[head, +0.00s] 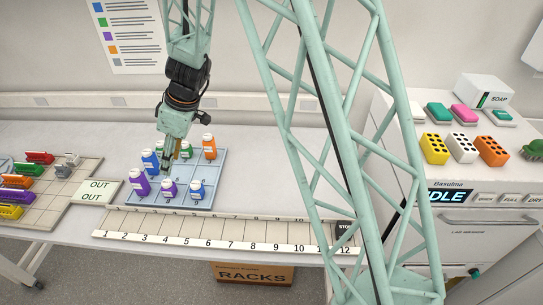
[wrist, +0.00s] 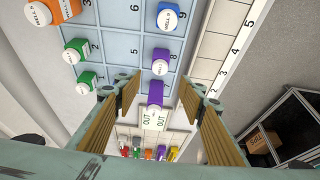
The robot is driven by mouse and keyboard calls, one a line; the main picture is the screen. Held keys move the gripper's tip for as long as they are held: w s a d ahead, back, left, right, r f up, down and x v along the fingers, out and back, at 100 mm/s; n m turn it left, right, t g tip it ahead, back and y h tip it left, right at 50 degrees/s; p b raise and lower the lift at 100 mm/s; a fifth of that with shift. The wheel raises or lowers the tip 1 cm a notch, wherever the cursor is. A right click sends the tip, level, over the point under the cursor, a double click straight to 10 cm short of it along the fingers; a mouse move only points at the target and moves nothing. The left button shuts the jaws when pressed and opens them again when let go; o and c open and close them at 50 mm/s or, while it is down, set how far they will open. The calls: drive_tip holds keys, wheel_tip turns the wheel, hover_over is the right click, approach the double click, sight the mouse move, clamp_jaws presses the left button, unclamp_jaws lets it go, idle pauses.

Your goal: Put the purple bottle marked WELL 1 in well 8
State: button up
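Two purple bottles stand in the near row of the light-blue numbered tray (head: 211,166): one at the left corner (head: 139,185), one beside it to the right (head: 169,189). In the wrist view the corner bottle (wrist: 155,95) shows between my fingers near the 7; the other (wrist: 160,62) stands by the 8, seemingly in that well. I cannot read which cap says WELL 1. My gripper (head: 168,172) hangs over the tray's left part, fingers downward. In the wrist view my gripper (wrist: 158,100) has its fingers wide apart, touching no bottle that I can see.
A blue bottle (head: 196,190) stands right of the purple ones; an orange one (head: 209,148) stands at the far right corner. Green bottles (wrist: 75,51) line the wrist view's left. A numbered strip (head: 220,232) lies in front; an OUT plate (head: 96,190) lies left.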

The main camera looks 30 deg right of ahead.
drive_tip(key=s+d+r+m, duration=0.2)
drive_tip(key=s+d+r, duration=0.1)
drive_tip(key=s+r, duration=0.8)
drive_tip(key=s+d+r+m, duration=0.35)
drive_tip(key=s+r, duration=0.55)
drive_tip(key=r, duration=0.3)
drive_tip(key=s+d+r+m+h, duration=0.1)
drive_tip(key=s+d+r+m, duration=0.1)
drive_tip(key=s, duration=0.6)
drive_tip(key=s+d+r+m+t+h, duration=0.1)
drive_tip(key=s+d+r+m, duration=0.1)
drive_tip(key=s+d, duration=0.3)
drive_tip(key=s+d+r+m+h, duration=0.1)
drive_tip(key=s+d, duration=0.3)
drive_tip(key=s, duration=0.8)
drive_tip(key=shift+s+d+r+m+t+h, duration=0.15)
drive_tip(key=shift+s+r+m+t+h, duration=0.25)
drive_tip(key=shift+r+m, duration=0.15)
